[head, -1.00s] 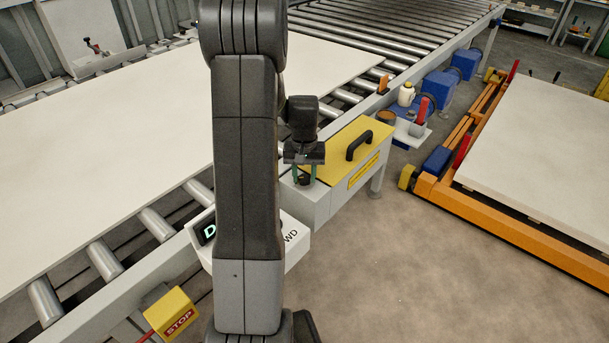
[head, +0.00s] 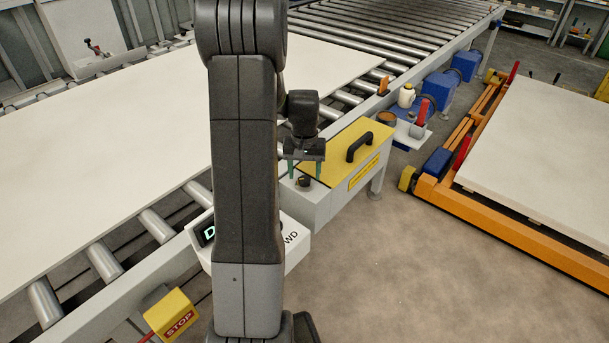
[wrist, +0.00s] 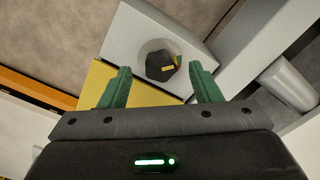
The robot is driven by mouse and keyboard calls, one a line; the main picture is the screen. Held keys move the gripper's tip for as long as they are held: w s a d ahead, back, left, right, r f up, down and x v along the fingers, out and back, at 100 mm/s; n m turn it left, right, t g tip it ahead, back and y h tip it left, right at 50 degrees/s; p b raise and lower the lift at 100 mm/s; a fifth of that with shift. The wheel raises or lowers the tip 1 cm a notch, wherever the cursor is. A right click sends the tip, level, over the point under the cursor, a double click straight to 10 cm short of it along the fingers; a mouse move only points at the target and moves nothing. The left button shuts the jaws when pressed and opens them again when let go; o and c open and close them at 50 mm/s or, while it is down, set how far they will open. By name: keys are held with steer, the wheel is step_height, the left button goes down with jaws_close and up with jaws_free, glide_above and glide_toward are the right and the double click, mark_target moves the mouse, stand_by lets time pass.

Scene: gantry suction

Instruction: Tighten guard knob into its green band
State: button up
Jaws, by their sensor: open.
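The guard knob (head: 304,182) is small and dark and stands on the grey end of the guard box. In the wrist view the knob appears between the fingertips of my gripper (wrist: 160,72), with clear space on both sides.
The yellow guard cover (head: 340,149) with a black handle (head: 359,146) is right beside the knob. A white control box (head: 292,241) and a STOP box (head: 171,314) are nearer. A white panel (head: 110,130) lies on the rollers. Open floor (head: 430,260) is at right.

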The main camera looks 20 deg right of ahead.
mark_target(304, 179)
step_height(304, 179, up, 12)
stand_by(0.3)
